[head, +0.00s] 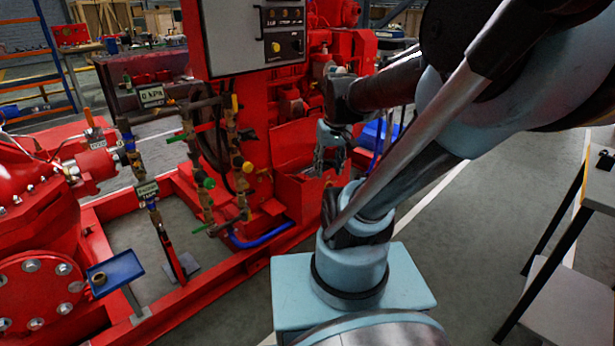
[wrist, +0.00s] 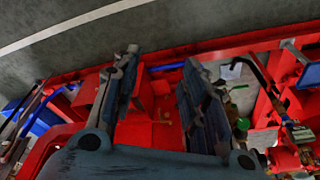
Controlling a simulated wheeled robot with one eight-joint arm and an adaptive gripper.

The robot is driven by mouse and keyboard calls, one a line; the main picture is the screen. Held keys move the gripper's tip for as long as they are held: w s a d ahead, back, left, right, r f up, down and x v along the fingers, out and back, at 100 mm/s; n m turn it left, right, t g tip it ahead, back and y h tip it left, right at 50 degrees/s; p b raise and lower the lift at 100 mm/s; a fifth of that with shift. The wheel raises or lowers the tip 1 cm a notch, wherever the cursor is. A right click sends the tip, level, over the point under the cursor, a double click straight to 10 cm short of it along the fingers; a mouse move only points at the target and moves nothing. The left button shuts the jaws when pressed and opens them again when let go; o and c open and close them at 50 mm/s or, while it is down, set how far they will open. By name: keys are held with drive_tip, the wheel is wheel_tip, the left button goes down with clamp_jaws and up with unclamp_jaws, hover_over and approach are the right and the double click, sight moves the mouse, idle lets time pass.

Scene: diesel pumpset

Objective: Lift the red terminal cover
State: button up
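My gripper (head: 331,165) hangs pointing down over a red open-topped box (head: 305,197) on the pumpset frame. In the wrist view my gripper (wrist: 160,64) has its two fingers wide apart, with nothing held between them. Red surfaces inside the box (wrist: 148,132) show below and between the fingers, with small knob-like details. The red terminal cover blends with the red around it, and I cannot pick out its outline. The fingers and palm hide part of that area.
A grey control panel (head: 256,36) stands behind, left of my arm. Valve pipes with coloured handles (head: 240,167) rise left of the box. A blue hose (head: 262,238) runs low along the red frame. A table (head: 583,230) stands at the right, with open grey floor before it.

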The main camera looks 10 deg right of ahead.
drive_tip(key=w+r+n, duration=0.2)
drive_tip(key=w, duration=1.2)
drive_tip(key=n+t+y, duration=0.1)
drive_tip(key=n+y, duration=0.1)
drive_tip(key=n, duration=0.2)
hover_over(307, 178)
drive_tip(key=s+d, duration=0.4)
drive_tip(key=s, duration=0.2)
wheel_tip(307, 178, down, 18)
drive_tip(key=f, duration=0.1)
drive_tip(key=x, duration=1.6)
drive_tip(key=shift+w+a+f, duration=0.1)
drive_tip(key=shift+w+a, duration=0.2)
drive_tip(key=shift+w, duration=0.2)
clamp_jaws()
